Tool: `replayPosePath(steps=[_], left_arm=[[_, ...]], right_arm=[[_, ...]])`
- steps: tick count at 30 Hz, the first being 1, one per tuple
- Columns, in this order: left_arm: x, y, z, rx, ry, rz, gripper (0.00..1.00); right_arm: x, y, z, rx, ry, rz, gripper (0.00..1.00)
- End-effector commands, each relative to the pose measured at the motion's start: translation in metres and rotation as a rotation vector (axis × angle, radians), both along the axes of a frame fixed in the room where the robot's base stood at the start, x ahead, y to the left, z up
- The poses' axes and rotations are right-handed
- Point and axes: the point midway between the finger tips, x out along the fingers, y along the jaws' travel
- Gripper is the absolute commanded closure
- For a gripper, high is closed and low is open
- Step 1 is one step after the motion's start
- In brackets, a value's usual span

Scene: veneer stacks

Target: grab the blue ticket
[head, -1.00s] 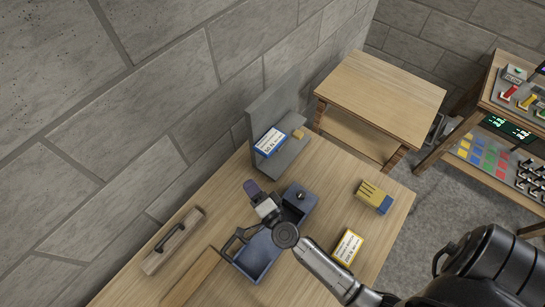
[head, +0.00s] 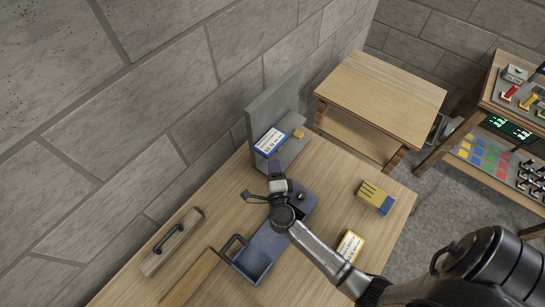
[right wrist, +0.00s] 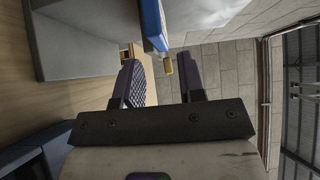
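The blue ticket (head: 269,142) is a white card with dark print and a blue border. It leans on a grey stand (head: 290,147) at the back of the table, and its blue edge shows at the top of the right wrist view (right wrist: 153,24). My right gripper (head: 264,182) is in front of the stand, a little below the ticket and apart from it. Its two dark fingers (right wrist: 158,78) are spread with nothing between them. My left gripper is not in view.
A small yellow block (head: 298,134) sits on the stand beside the ticket. A blue tray (head: 238,264) lies below my right arm. A yellow-edged card (head: 350,247) and a blue-and-yellow block (head: 374,197) lie to the right. A handled wooden block (head: 172,243) is at left.

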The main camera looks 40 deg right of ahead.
Motion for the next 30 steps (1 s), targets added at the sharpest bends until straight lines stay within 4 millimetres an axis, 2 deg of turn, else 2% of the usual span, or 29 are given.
replayPosePath(steps=[3,12,26,30], left_arm=[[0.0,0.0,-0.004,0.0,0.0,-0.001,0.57],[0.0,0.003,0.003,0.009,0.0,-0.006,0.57],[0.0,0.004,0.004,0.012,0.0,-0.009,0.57],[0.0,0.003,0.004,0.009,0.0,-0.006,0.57]], right_arm=[[0.012,-0.008,-0.001,-0.002,-0.001,0.0,0.64],[0.031,-0.021,0.001,-0.001,0.001,0.001,0.64],[0.036,-0.024,0.0,-0.002,0.001,0.002,0.64],[0.036,-0.024,0.0,-0.001,0.001,0.001,0.69]])
